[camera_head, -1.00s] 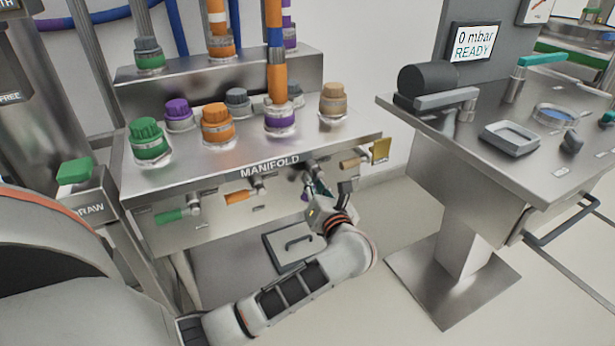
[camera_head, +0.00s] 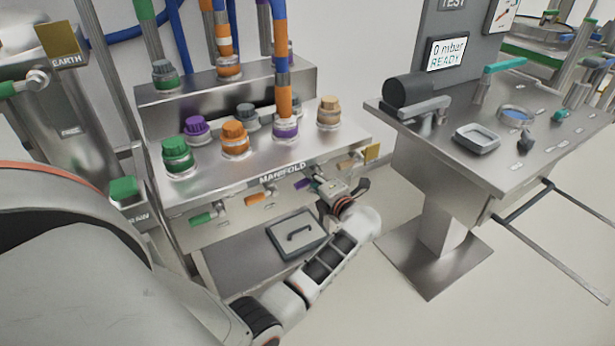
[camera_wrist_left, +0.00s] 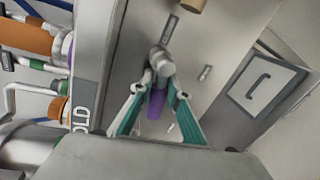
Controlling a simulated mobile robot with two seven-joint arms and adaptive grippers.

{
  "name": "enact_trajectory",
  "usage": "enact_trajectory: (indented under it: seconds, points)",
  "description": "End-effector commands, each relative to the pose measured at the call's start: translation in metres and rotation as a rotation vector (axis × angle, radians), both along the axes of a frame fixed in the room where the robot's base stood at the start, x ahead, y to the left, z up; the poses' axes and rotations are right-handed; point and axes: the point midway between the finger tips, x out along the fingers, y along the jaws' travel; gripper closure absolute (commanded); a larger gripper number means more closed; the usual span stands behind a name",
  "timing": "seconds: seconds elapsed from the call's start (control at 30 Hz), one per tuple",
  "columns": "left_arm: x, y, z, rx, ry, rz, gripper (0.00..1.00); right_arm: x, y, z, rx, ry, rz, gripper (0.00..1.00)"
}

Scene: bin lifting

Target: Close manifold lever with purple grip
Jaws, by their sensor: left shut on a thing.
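The manifold lever with the purple grip (camera_head: 302,184) is on the front panel of the steel manifold (camera_head: 235,190), between the orange and tan levers. Its grip points left from its hub, roughly in line with the other grips. My left gripper (camera_head: 319,186) is at this lever, partly hiding it. In the left wrist view the teal-lined fingers of my left gripper (camera_wrist_left: 160,92) stand on either side of the purple grip (camera_wrist_left: 156,104), just below the metal hub (camera_wrist_left: 162,64). The gripper is shut on the grip. My right gripper is not in view.
Green (camera_head: 203,218), orange (camera_head: 255,199) and tan (camera_head: 346,165) levers share the panel. A grey tray with a handle (camera_head: 277,233) lies below the manifold.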

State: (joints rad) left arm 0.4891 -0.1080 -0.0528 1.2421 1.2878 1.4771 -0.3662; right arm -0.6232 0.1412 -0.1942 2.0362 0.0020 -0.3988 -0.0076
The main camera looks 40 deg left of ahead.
Motion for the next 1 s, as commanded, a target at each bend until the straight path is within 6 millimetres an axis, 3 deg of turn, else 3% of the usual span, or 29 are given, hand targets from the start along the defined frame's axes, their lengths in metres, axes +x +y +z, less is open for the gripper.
enact_trajectory:
  seconds: [0.1,0.4,0.93,0.97,1.0]
  points:
    - [-0.0001,-0.0015,0.0047,0.024,0.066,0.0,1.0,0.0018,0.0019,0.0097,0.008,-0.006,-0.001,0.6]
    - [-0.0005,-0.0013,0.0049,0.066,0.168,-0.001,1.0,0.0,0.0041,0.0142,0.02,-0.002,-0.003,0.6]
    - [-0.0008,-0.0007,0.004,0.078,0.19,-0.002,1.0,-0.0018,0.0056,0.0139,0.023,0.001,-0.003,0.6]
    - [-0.0008,-0.0007,0.0041,0.078,0.19,-0.002,0.81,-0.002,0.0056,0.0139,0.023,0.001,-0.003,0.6]
    - [-0.0007,-0.0007,0.0042,0.078,0.189,-0.001,0.71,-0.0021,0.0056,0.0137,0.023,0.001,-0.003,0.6]
